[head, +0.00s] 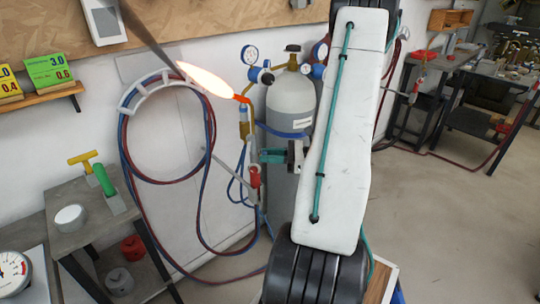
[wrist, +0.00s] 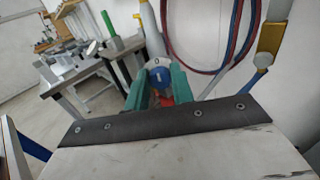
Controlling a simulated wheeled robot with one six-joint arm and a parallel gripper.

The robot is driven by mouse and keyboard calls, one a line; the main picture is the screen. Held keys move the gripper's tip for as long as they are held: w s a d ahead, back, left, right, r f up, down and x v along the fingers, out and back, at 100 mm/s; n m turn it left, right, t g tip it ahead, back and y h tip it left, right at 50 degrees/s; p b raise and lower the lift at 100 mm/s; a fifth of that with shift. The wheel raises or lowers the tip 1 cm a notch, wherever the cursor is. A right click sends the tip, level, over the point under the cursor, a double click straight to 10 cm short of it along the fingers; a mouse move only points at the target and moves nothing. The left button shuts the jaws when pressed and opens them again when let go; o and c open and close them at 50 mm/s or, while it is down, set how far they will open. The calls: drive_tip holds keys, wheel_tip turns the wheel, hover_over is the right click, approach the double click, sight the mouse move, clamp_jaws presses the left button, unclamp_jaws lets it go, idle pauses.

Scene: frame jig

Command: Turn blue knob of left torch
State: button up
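The left torch (head: 244,126) stands lit, with an orange-white flame at its tip, and has a brass-coloured part and a red knob (head: 254,177). Its blue knob (wrist: 159,77) shows in the wrist view, between the two teal fingers of my gripper (wrist: 158,84). A bit of red shows just below and right of it. In the head view my gripper (head: 272,155) reaches the torch from the right, above the red knob. The fingers are apart, one on each side of the blue knob. Whether they press on it is not clear. The blue knob is not distinct in the head view.
A grey gas cylinder (head: 291,105) with gauges stands behind my gripper. Red and blue hoses (head: 122,150) hang on a white wall holder at left. A grey table (head: 85,225) with a green-handled tool is at lower left. Open floor lies to the right.

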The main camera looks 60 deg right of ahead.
drive_tip(key=shift+c, duration=0.9)
drive_tip(key=n, duration=0.5)
drive_tip(key=shift+n, duration=0.3)
drive_tip(key=o, duration=1)
drive_tip(key=shift+s, duration=0.1)
drive_tip(key=v, duration=0.7)
drive_tip(key=shift+s+d, duration=0.2)
drive_tip(key=shift+s, duration=0.15)
